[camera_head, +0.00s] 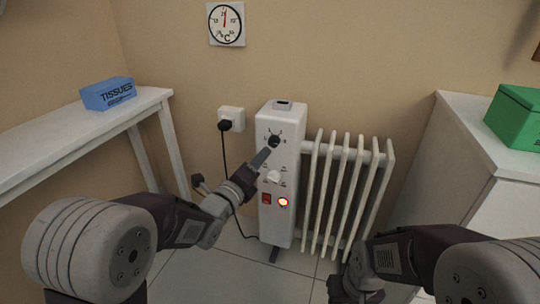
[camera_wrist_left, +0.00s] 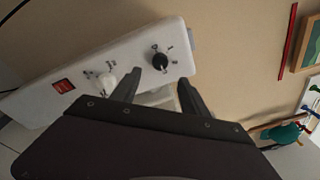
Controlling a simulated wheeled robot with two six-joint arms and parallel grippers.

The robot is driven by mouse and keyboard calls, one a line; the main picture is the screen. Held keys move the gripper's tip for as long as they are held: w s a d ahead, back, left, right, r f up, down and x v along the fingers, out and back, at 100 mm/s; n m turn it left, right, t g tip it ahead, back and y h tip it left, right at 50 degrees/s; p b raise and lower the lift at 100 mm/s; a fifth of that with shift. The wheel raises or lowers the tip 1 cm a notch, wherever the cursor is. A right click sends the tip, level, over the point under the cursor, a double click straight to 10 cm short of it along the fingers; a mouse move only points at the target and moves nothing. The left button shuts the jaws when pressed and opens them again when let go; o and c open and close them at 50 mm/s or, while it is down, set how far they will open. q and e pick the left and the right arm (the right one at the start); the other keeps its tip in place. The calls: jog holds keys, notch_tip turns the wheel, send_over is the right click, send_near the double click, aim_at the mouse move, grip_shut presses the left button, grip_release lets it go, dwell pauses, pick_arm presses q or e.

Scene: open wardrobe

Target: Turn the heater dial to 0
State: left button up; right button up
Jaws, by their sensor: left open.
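The white oil heater (camera_head: 290,115) stands against the wall, with its control panel facing me. A black dial (camera_head: 274,141) sits near the top of the panel, with small marks around it. A white dial (camera_head: 273,177) sits below it. My left gripper (camera_head: 264,155) is just in front of the black dial. In the left wrist view the left gripper (camera_wrist_left: 160,87) has its fingers spread apart, and the black dial (camera_wrist_left: 160,61) lies just beyond the gap between them. I cannot tell whether they touch it. My right gripper (camera_head: 343,288) is low at the bottom, its fingers not clear.
A red switch (camera_head: 266,198) and a glowing orange lamp (camera_head: 283,202) sit below the dials. White radiator fins (camera_head: 345,190) stand to the right. A wall socket (camera_head: 232,115) holds a black plug. A shelf with a tissue box (camera_head: 108,93) is left; a cabinet (camera_head: 470,130) is right.

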aim_at(273, 143)
pick_arm(q)
jog(key=p+x, duration=0.1)
jog(key=x, duration=0.6)
jog(key=shift+w+d+f, duration=0.15)
jog(key=shift+w, duration=0.15)
jog(key=shift+w+d, duration=0.2)
jog(key=shift+w, duration=0.3)
grip_shut()
